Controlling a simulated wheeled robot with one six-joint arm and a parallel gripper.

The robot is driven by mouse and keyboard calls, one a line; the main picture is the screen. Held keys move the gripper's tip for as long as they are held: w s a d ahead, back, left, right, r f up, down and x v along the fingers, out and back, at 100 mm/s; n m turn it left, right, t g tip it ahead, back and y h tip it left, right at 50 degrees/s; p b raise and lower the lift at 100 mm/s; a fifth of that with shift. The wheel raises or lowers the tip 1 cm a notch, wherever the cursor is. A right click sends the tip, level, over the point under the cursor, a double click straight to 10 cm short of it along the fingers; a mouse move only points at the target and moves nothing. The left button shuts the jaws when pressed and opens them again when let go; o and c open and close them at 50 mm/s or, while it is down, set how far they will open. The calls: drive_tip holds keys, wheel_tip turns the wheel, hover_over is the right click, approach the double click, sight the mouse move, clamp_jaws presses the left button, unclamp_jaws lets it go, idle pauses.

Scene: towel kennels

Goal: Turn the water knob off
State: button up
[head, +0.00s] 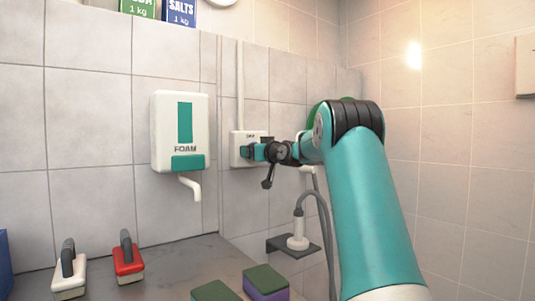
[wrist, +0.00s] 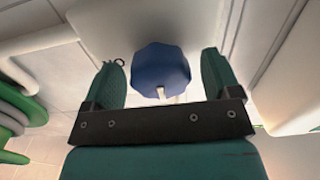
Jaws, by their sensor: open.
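The water knob (wrist: 161,70) is blue, faceted and rounded, with a small pale pointer at its lower edge in the wrist view. It sits on a pale wall plate (head: 236,160), which the head view shows beside the foam dispenser. My gripper (wrist: 161,60) is open, with one green finger on each side of the knob and a visible gap to each. In the head view my gripper (head: 252,152) is right at the plate and hides most of its front. The knob cannot be made out clearly there.
A white foam dispenser (head: 180,132) hangs left of the plate. A sprayer (head: 297,238) with a grey hose stands on a dark shelf below my arm. Brushes (head: 128,262) and sponges (head: 266,280) lie on the counter. Green coils (wrist: 14,115) show at left in the wrist view.

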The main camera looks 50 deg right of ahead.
drive_tip(key=b+v, duration=0.3)
drive_tip(key=v, duration=1.3)
drive_tip(key=shift+s, duration=0.4)
